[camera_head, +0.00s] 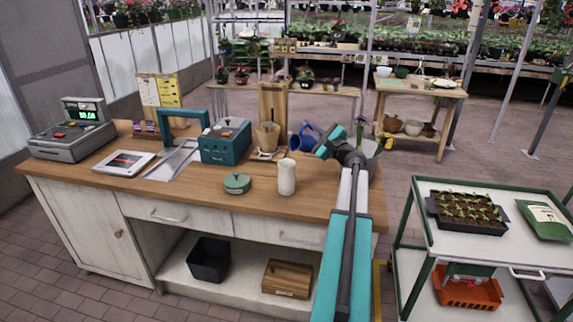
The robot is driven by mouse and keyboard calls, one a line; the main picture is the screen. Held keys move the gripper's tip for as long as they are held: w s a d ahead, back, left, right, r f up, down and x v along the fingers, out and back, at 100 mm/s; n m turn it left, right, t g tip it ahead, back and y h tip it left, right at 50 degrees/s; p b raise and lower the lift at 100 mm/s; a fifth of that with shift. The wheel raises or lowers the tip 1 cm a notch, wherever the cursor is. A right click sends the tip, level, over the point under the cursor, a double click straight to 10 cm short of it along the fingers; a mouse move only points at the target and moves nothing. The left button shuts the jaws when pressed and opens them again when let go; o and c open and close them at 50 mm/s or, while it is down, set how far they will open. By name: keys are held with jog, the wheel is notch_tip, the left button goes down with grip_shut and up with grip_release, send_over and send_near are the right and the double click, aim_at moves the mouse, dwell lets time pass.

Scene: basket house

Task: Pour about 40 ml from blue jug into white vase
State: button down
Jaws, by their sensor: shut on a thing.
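The blue jug (302,139) is at the back right of the wooden counter (215,192), partly hidden by my wrist. My gripper (322,147) is at the jug's right side and shut on it; its fingers are mostly hidden. The jug looks tilted to the left, but whether it touches the counter is unclear. The white vase (287,178) stands upright near the counter's front edge, in front of the jug and a little to its left. The jug and vase are apart. No liquid can be made out.
A teal box (226,142), a brown pot with a wooden board, a clipboard and a cash register (72,131) stand farther left. A grey pot with a plant (371,163) is right of my wrist.

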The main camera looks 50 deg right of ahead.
jog(key=shift+d+r+m, duration=0.15)
jog(key=shift+d+m, duration=0.25)
jog(key=shift+m, duration=0.1)
jog(key=shift+s+d+f+m+h, duration=0.15)
jog(key=shift+d+f+m+h, duration=0.15)
jog(key=shift+f+m, duration=0.3)
jog(key=shift+d+f+m, duration=0.1)
jog(key=shift+d+m, duration=0.1)
jog(key=shift+m, duration=0.3)
jog(key=shift+d+m+g, duration=0.15)
jog(key=shift+m+g, duration=0.15)
jog(key=shift+m, duration=0.3)
jog(key=shift+m+h+p, duration=0.3)
jog(key=shift+m+p, duration=0.15)
jog(key=shift+m, duration=0.05)
jog(key=shift+d+m+p, duration=0.2)
jog(key=shift+m+p, duration=0.1)
jog(key=shift+m, duration=0.3)
jog(key=shift+s+d+f+m, duration=0.15)
jog(key=shift+d+f+m, duration=0.3)
jog(key=shift+m, duration=0.15)
jog(key=shift+f, duration=0.1)
